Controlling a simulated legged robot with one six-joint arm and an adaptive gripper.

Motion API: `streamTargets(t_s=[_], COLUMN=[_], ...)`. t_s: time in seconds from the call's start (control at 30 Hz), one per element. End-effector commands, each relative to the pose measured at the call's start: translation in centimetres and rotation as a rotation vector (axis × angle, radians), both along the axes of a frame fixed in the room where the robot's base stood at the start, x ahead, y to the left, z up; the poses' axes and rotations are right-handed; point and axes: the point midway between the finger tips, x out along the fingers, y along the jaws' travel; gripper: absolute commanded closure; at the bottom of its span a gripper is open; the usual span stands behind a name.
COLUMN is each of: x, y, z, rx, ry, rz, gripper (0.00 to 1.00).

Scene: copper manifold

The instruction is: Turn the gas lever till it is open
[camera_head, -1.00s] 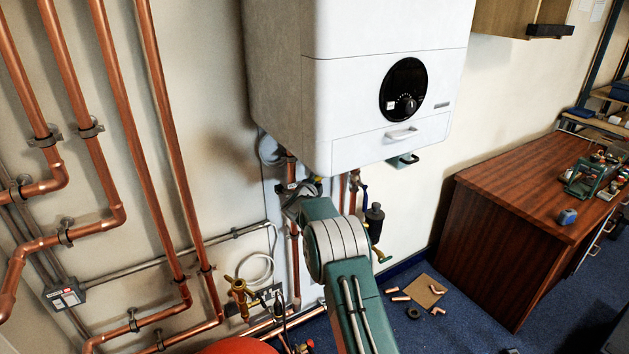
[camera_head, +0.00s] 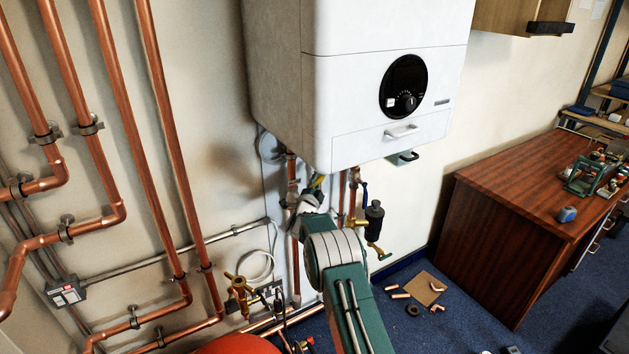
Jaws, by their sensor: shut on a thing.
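The white boiler (camera_head: 390,80) hangs on the wall, with copper pipes below it. My gripper (camera_head: 310,196) is just under the boiler's lower edge, among these pipes, and mostly hidden behind my own wrist. It is shut on a small yellow piece (camera_head: 318,182) that looks like the gas lever; only a little of it shows. How far the lever is turned cannot be seen. A blue-handled valve (camera_head: 364,190) and a dark cylinder fitting (camera_head: 374,220) are to the right of my gripper.
Copper pipes (camera_head: 120,130) run down the wall at left. A brass valve (camera_head: 240,290) stands low, left of my arm. Loose copper pieces (camera_head: 400,296) lie on the blue floor. A wooden desk (camera_head: 500,230) is at right.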

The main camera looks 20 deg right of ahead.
Motion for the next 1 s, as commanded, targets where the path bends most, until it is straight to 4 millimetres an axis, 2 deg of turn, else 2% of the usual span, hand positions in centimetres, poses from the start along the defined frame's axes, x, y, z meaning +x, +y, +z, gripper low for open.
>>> streamTargets(t_s=[0.1,0.5,1.0], x=[0.1,0.2,0.3], y=[-0.3,-1.0,-1.2], z=[-0.8,-1.8,-2.0], rx=[-0.093,-0.327,-0.387], ry=[-0.015,-0.06,-0.071], rz=[0.001,0.001,0.002], gripper=[1.0,1.0,1.0])
